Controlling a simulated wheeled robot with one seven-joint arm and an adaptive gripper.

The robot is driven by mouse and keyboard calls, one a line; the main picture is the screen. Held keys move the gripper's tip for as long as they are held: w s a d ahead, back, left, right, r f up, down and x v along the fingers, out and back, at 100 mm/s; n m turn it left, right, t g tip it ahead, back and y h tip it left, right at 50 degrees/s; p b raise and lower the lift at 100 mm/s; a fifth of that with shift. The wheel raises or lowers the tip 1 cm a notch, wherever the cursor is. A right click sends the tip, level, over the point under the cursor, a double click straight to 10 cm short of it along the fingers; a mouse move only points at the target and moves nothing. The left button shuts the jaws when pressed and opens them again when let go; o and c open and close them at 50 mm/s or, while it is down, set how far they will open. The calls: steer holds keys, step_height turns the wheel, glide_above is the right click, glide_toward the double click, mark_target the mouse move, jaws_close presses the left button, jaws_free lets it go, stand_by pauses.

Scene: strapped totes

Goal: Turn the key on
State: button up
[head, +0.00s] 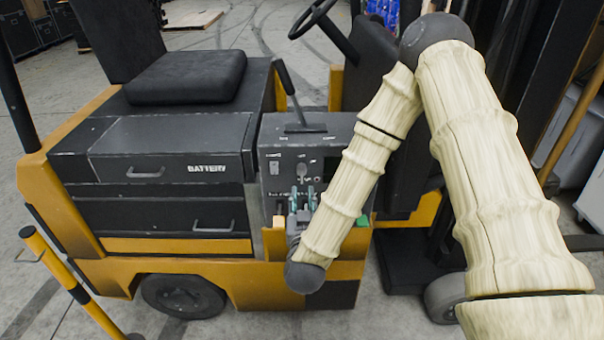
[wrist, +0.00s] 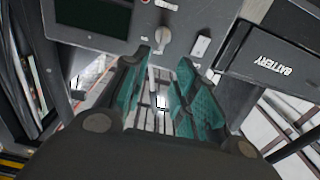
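The key (head: 301,172) is a small grey piece on the front face of the dark control panel (head: 272,187) of a yellow and black forklift. In the wrist view the key (wrist: 162,38) stands out from the panel, upright in the picture, just beyond the fingertips. My gripper (head: 303,190) is just below the key in the head view. In the wrist view its two teal fingers (wrist: 164,60) are apart with nothing between them. The key lies roughly in line with the gap. I cannot tell the exact distance to it.
A white rocker switch (wrist: 201,46) and a dark screen (wrist: 92,14) flank the key. A lever (head: 290,95) stands on top of the panel. The battery drawer (head: 170,148) is to the left. A steering wheel (head: 313,18) is above.

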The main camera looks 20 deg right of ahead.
mark_target(302, 176)
steer(key=p+x, duration=0.4)
steer(key=x, duration=0.4)
steer(key=shift+w, duration=0.25)
steer(key=shift+x, duration=0.9)
steer(key=shift+f, duration=0.1)
jaws_close()
